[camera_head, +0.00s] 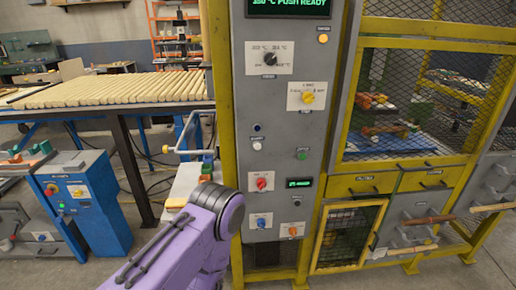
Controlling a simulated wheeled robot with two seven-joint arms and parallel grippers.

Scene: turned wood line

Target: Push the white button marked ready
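A tall grey control panel (282,120) in a yellow frame stands at the centre. Its top display (289,6) shows green text that includes "PUSH READY". A small white button (257,144) sits on the panel's left side, below the upper dial, with a small label under it that is too small to read. Another small pale knob or button (296,203) sits low on the panel under a small green display. A purple link of my arm (205,225) rises from the bottom, left of the panel's lower part. Neither of my grippers shows.
The panel also carries a black dial (269,59), a yellow knob (308,97), a green button (302,154), a red knob (261,184) and a blue knob (261,223). A yellow-framed mesh cage (430,30) stands right.

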